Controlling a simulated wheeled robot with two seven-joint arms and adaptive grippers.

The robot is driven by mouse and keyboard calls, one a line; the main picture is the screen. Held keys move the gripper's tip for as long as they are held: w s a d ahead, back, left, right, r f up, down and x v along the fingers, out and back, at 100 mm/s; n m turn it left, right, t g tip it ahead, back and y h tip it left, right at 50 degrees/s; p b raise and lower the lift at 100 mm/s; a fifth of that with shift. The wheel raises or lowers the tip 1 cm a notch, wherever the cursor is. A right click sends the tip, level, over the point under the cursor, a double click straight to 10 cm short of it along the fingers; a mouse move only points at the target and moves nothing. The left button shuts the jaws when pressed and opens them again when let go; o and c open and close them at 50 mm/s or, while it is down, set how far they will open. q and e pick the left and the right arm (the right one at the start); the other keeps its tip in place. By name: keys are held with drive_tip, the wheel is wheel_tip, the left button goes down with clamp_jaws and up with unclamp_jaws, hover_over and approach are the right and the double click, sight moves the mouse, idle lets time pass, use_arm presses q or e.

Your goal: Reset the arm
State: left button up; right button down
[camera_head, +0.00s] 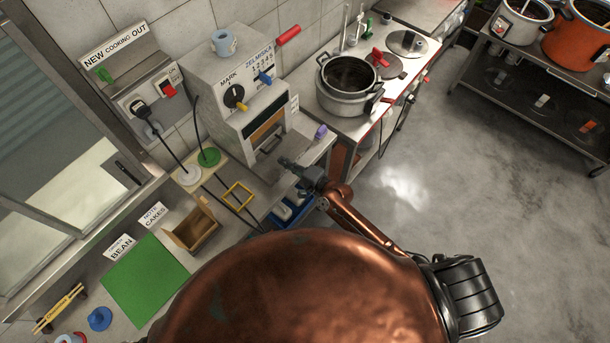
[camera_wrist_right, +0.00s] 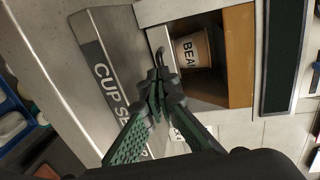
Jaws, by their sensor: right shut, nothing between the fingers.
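I cannot tell whether the fingertips touch the machine. A strip labelled "CUP S..." (camera_wrist_right: 105,75) runs along the metal front left of the fingers. My left gripper is not in view.
A steel pot (camera_head: 348,100) stands on the cooker to the right of the machine. A green mat (camera_head: 143,280) and an open wooden box (camera_head: 190,235) lie on the counter at left. Pots stand on a rack (camera_head: 540,85) at upper right. The grey floor (camera_head: 460,210) is clear.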

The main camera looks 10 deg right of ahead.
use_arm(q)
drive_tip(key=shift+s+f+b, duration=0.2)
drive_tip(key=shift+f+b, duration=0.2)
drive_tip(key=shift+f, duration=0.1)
use_arm(e)
drive_tip(key=v, duration=0.8)
drive_tip(key=shift+s+d, duration=0.15)
drive_tip(key=shift+s, duration=0.15)
